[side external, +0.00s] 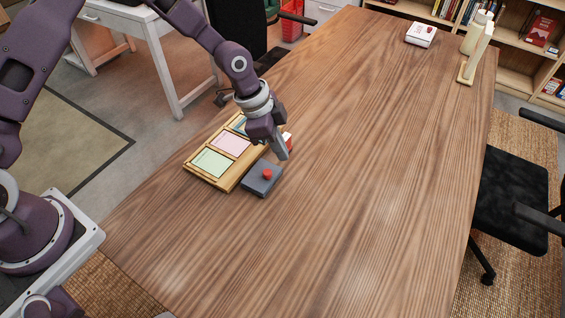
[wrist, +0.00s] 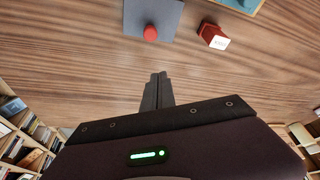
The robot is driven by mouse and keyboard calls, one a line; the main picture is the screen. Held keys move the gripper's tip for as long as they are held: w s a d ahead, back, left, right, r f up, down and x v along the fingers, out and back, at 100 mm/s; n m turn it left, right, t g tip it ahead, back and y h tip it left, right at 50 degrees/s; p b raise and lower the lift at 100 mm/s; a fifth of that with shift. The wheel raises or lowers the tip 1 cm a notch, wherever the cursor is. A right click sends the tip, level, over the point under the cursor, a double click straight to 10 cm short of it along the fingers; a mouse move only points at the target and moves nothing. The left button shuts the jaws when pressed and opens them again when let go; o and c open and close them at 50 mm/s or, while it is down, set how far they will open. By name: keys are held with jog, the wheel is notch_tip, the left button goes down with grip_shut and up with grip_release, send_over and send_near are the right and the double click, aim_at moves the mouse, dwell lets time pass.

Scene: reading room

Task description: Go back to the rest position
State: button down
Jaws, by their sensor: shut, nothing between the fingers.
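My gripper (side external: 281,150) is over the wooden table (side external: 350,150), close to a wooden tray and a grey pad. In the wrist view its fingers (wrist: 157,90) are together with nothing between them. The grey pad (side external: 256,181) with a red knob (side external: 267,174) on top lies just in front of the gripper. It also shows at the top of the wrist view. A small red block with a white face (wrist: 213,36) stands beside the pad; the gripper partly hides it in the side view (side external: 288,137).
The wooden tray (side external: 187,165) holds a green card (side external: 212,163) and a pink card (side external: 232,143). A white box (side external: 421,34) and a pale stand with bottles (side external: 478,50) are at the far end. Chairs flank the table. The table's middle and right are clear.

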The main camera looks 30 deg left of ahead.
jog(key=s+a+r+n+t+y, duration=0.1)
jog(key=s+a+r+n, duration=0.1)
jog(key=s+a+r, duration=0.45)
jog(key=s+a+r+n+y, duration=0.1)
jog(key=s+r+n+y, duration=0.15)
jog(key=r, duration=0.65)
jog(key=s+a+r+n+t+y, duration=0.1)
jog(key=s+a+r+n, duration=0.1)
jog(key=s+a+r, duration=0.45)
jog(key=s+r+n+t, duration=0.1)
jog(key=s+r+n, duration=0.1)
jog(key=s, duration=0.4)
jog(key=s+r+n, duration=0.3)
jog(key=s+n, duration=0.1)
jog(key=s, duration=0.3)
jog(key=shift+d+t+h, duration=0.15)
jog(key=shift+t+h, duration=0.25)
jog(key=shift+h, duration=0.05)
jog(key=shift+s, duration=0.1)
